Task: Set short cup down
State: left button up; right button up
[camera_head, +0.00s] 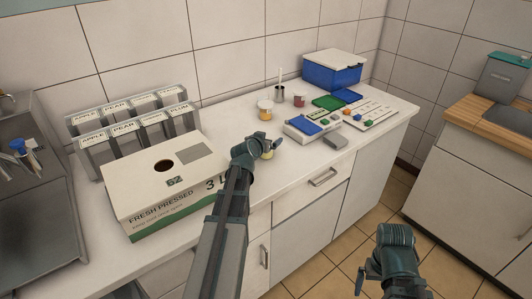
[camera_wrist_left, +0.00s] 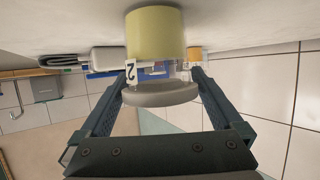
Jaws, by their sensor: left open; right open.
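The short cup (camera_wrist_left: 156,36) is close in the left wrist view, which is upside down. It has a yellow lower part on the pale counter, a label with a "2" and a grey rim. In the head view only a little of the cup (camera_head: 268,154) shows beside my left gripper (camera_head: 267,147). In the wrist view the fingers of my left gripper (camera_wrist_left: 160,76) are apart, one on each side of the cup; whether they touch it I cannot tell. My right gripper (camera_head: 366,277) is open and empty, low in front of the counter.
A large juice box (camera_head: 150,222) and labelled dispensers (camera_head: 124,130) stand left on the counter. An orange cup (camera_head: 265,110), a metal cup (camera_head: 279,96) and a red cup (camera_head: 299,101) stand behind. A blue bin (camera_head: 330,74) and trays (camera_head: 312,128) are at the right.

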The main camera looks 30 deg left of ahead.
pick_arm(q)
jog(key=shift+w+a+f, duration=0.15)
jog(key=shift+w+f, duration=0.2)
jog(key=shift+w, duration=0.3)
pick_arm(e)
jog(key=shift+f, duration=0.3)
pick_arm(q)
jog(key=shift+c, duration=0.3)
